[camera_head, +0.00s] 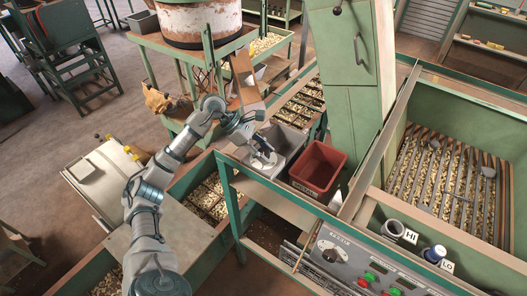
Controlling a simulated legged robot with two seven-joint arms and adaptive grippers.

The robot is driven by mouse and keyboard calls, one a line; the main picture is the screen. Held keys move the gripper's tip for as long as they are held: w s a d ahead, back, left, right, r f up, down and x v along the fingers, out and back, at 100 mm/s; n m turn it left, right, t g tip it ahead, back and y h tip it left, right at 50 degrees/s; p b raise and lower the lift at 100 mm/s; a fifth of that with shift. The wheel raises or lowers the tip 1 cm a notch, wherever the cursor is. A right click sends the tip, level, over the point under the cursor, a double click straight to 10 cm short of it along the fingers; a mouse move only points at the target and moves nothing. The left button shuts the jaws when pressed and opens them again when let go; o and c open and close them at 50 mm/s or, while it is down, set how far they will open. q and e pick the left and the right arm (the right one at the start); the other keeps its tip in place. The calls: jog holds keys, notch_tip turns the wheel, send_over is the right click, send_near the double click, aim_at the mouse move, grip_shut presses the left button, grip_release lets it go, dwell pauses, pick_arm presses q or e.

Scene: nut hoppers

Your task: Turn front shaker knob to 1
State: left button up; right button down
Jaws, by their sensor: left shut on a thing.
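A grey control panel (375,272) lies at the bottom right. A round knob (331,253) on a pale dial plate sits at its left end; its setting is too small to read. Green and red buttons (374,272) are to the right of the knob. My left gripper (264,158) is over the grey bin, up and left of the panel and well apart from the knob. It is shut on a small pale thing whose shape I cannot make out. My right gripper is not in view.
A grey bin (292,140) and a red bin (318,168) stand on the green bench beyond the panel. A tall green cabinet (349,125) rises behind. Cups (393,229) stand beside HI and LO labels near a nut-filled hopper (395,190) at right.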

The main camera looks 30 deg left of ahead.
pick_arm(q)
jog(key=shift+w+r+m+g, duration=0.1)
jog(key=shift+r+m+g, duration=0.05)
jog(key=shift+m+g, duration=0.15)
dwell(0.4)
jog(key=o, duration=0.9)
jog(key=shift+o, duration=1.2)
jog(key=shift+w, duration=0.1)
jog(key=v, duration=1.1)
jog(key=shift+a, duration=0.5)
